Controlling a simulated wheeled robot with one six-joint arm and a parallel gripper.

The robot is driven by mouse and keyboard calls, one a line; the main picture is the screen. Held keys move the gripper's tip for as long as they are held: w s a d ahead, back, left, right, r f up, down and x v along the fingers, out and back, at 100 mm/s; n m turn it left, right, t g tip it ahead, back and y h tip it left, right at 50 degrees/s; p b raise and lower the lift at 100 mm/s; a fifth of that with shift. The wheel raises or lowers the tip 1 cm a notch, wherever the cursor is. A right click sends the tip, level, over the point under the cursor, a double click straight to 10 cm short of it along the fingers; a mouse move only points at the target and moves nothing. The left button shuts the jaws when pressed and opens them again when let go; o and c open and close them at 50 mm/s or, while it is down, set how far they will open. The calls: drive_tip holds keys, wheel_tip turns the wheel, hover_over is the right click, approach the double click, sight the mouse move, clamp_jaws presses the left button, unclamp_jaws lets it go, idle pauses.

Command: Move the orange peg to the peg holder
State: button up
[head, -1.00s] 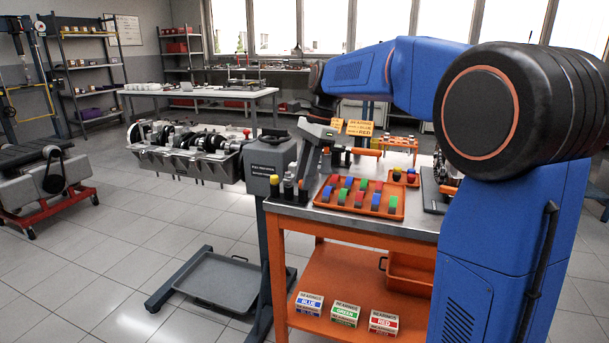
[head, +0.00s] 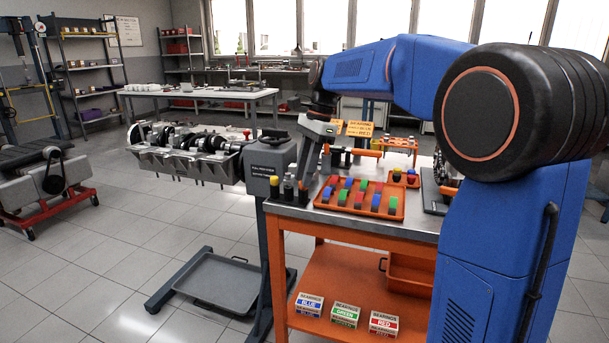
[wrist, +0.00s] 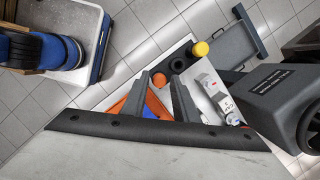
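An orange round end (wrist: 157,79), which looks like the orange peg seen from above, shows just past and between the fingertips in the wrist view. My gripper (wrist: 161,86) has its fingers apart, with space on both sides of that end. In the head view my gripper (head: 303,178) points down over the table's left corner, and I cannot make out the peg under it. Beside the orange end stand a black round piece (wrist: 177,65) and a yellow-topped one (wrist: 200,48), in a line toward the corner. I cannot tell for sure which piece is the peg holder.
An orange tray (head: 350,211) with several coloured blocks lies right of my gripper. Behind it are an orange rack (head: 400,142) and an orange bar (head: 367,153). The engine on its grey stand (head: 270,160) is close on the left.

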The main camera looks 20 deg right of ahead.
drive_tip(key=shift+r, duration=0.95)
drive_tip(key=o, duration=0.5)
drive_tip(key=v, duration=1.7)
drive_tip(key=shift+r, duration=0.25)
drive_tip(key=shift+s, duration=0.1)
drive_tip(key=s+f+n+t+h, duration=0.1)
drive_tip(key=s+f+n, duration=0.4)
drive_tip(key=s+f, duration=0.6)
drive_tip(key=s+d+f+n+t+h, duration=0.1)
drive_tip(key=s+f+n, duration=0.4)
drive_tip(key=s+f, duration=0.6)
drive_tip(key=s+d+f+n+t+h, duration=0.1)
drive_tip(key=s+f+n+t, duration=0.2)
drive_tip(key=s+f, duration=0.9)
drive_tip(key=shift+s+n, duration=0.1)
drive_tip(key=shift+n, duration=1.5)
